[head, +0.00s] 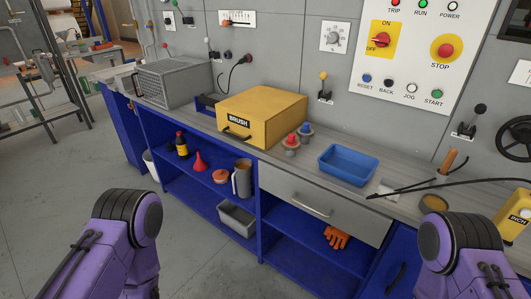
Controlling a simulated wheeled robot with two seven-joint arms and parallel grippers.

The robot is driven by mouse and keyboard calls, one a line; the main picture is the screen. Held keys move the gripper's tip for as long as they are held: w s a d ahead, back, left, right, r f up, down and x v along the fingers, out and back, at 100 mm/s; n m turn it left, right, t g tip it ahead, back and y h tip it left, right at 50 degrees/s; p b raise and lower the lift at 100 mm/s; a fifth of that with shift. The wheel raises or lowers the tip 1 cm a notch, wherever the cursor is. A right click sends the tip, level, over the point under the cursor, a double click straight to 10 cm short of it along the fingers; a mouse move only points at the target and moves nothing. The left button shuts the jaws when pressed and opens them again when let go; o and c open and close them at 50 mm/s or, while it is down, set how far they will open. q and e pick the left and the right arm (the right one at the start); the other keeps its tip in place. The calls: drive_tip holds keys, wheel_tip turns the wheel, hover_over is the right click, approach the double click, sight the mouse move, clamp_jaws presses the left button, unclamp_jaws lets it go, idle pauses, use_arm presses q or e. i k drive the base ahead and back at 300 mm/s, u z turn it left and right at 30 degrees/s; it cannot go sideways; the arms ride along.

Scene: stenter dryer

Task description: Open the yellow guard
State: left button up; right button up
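The yellow guard (262,112) is a boxy yellow cover labelled "BRUSH" on the grey worktop in the middle of the head view. It looks closed, with its top level and its front face down at the worktop. A black bar handle (236,134) is on its front face, low and to the left. What is under the guard is hidden. Purple links of my two arms show at the lower left and lower right, well apart from the guard. Neither gripper is in view.
A grey mesh box (173,83) stands left of the guard. Two capped red and blue knobs (298,138) and a blue tray (347,165) stand to its right. A grey drawer (320,203) and open blue shelves are below. A control panel (410,50) is on the wall.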

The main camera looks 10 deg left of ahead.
sight(243, 116)
drive_tip(key=z, duration=0.3)
drive_tip(key=k, duration=0.7)
drive_tip(key=u, duration=0.65)
drive_tip(key=i, duration=0.65)
drive_tip(key=u, duration=0.45)
drive_tip(key=i, duration=0.85)
drive_tip(key=z, duration=0.5)
